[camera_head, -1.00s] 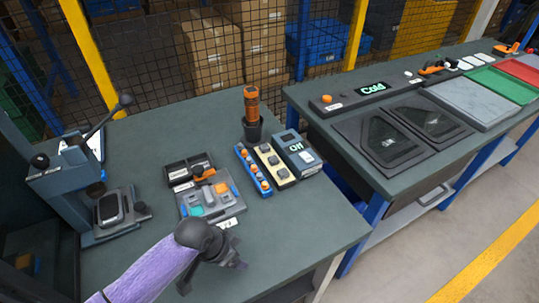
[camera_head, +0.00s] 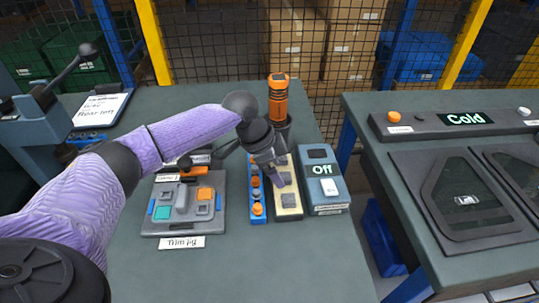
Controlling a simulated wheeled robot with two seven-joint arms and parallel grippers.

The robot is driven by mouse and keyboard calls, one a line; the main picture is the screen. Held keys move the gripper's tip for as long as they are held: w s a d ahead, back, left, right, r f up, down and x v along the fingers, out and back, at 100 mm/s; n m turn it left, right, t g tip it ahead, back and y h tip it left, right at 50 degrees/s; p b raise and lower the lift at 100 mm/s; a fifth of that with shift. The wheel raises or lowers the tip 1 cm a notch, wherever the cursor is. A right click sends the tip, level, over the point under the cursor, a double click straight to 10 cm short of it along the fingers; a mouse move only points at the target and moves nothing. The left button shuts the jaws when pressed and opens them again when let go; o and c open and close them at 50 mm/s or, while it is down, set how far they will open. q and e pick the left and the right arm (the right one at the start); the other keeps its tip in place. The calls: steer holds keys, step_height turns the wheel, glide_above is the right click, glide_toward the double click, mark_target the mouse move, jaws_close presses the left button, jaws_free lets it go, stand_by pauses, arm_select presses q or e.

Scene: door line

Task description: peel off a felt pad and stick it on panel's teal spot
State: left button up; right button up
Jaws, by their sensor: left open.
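The cream backing strip (camera_head: 291,212) lies on the left table with dark grey square felt pads on it. One pad (camera_head: 288,200) shows clearly near its front end; the pads farther back are partly hidden by my gripper. My left gripper (camera_head: 274,172) is open and points down over the middle of this strip. I cannot tell whether it touches a pad. The grey panel in the trim jig (camera_head: 183,222) lies to the left, with a teal spot (camera_head: 162,212) at its front left and an orange square at its back right. My right gripper is out of view.
A blue strip with orange knobs (camera_head: 258,211) lies just left of the cream strip. A grey box reading "Off" (camera_head: 322,182) stands to its right. An orange-handled tool (camera_head: 278,98) stands upright behind. A second table with a "Cold" display (camera_head: 465,119) is at right.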

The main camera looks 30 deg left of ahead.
arm_select(q)
steer(key=shift+x, duration=0.9)
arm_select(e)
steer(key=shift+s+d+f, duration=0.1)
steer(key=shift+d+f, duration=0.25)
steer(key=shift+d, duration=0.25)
arm_select(q)
jaws_close()
steer(key=c, duration=0.7)
jaws_free()
jaws_close()
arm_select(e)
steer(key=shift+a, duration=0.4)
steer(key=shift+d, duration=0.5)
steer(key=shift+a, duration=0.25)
